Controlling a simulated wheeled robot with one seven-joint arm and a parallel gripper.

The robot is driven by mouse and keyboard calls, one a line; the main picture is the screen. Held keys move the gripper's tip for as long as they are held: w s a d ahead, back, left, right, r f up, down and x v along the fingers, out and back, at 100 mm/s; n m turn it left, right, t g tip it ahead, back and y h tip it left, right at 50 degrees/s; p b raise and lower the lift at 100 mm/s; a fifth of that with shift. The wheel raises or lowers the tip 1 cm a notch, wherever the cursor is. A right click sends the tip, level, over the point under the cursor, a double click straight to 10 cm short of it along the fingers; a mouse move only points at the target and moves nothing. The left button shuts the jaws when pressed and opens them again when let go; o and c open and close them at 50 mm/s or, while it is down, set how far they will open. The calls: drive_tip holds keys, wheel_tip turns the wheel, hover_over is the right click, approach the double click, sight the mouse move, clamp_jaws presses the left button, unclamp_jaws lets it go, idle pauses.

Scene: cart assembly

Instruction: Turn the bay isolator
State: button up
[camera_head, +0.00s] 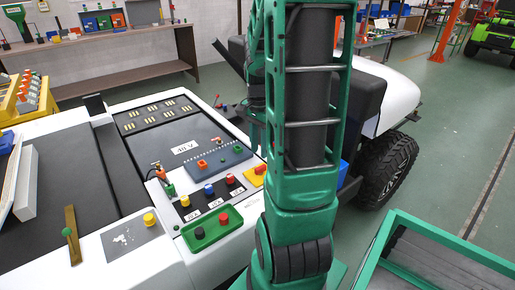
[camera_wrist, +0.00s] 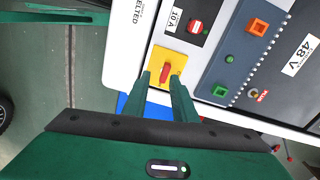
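The bay isolator is a red knob (camera_wrist: 166,68) on a yellow plate (camera_wrist: 177,63), set at the edge of the white cart panel. In the head view the red knob (camera_head: 259,169) shows just left of my green arm. My gripper (camera_wrist: 161,80) is open in the wrist view, its two green fingers apart. The fingertips overlap the near part of the yellow plate, one on each side of the knob's lower end. I cannot tell whether they touch the knob. In the head view my arm hides the gripper.
Close to the isolator are a 10 A button block (camera_wrist: 197,27) and a dark 48 V panel (camera_wrist: 230,75). A green-framed cart (camera_head: 440,235) stands at right.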

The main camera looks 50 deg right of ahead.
sight(261, 170)
drive_tip(key=shift+w+d+f+m, duration=0.35)
drive_tip(key=shift+d+f+m, duration=0.15)
drive_tip(key=shift+d+f, duration=0.1)
drive_tip(key=shift+w+d+f+m, duration=0.3)
drive_tip(key=shift+d+f+m, duration=0.2)
drive_tip(key=shift+d+f, duration=0.1)
drive_tip(key=shift+f, duration=3.85)
clamp_jaws()
drive_tip(key=n, duration=0.4)
drive_tip(key=shift+w+n, duration=0.15)
drive_tip(key=shift+n, duration=0.15)
drive_tip(key=n, duration=0.5)
drive_tip(key=shift+r, duration=0.1)
drive_tip(key=n, duration=0.3)
drive_tip(key=shift+n, duration=0.3)
drive_tip(key=n, duration=0.4)
drive_tip(key=shift+n, duration=0.3)
drive_tip(key=shift+o, duration=1.2)
unclamp_jaws()
